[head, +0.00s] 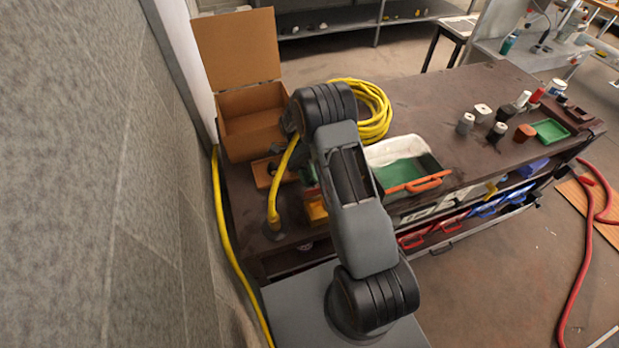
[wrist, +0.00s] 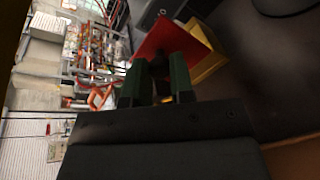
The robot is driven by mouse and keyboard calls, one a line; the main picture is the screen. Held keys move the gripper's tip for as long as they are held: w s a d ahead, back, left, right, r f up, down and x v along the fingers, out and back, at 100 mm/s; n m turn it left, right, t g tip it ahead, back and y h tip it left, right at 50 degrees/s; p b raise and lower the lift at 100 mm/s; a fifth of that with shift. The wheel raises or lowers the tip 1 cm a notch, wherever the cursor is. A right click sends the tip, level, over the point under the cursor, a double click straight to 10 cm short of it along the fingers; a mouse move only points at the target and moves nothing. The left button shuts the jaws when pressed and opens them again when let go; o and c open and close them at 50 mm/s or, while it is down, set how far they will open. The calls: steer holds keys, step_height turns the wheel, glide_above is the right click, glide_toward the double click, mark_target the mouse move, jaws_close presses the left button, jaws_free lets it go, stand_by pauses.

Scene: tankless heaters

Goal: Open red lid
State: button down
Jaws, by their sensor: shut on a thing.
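The red lid (wrist: 168,40) shows in the wrist view just beyond my fingertips. It stands at an angle to a yellow box (wrist: 208,66), whose open-looking side faces right. My gripper (wrist: 158,78) has dark green fingers that reach the lid's near edge and are shut on it; the exact contact is dark and partly hidden. In the head view, my arm covers the gripper and the lid, and only a bit of the yellow box (head: 316,212) shows on the workbench.
The workbench (head: 440,90) holds an open cardboard box (head: 252,118), a coiled yellow hose (head: 372,112) and a white-green bin (head: 402,160) close to my arm. Several small containers stand at the right end. A grey wall (head: 110,180) is close on the left.

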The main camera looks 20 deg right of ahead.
stand_by(0.4)
steer(key=c, duration=1)
jaws_free()
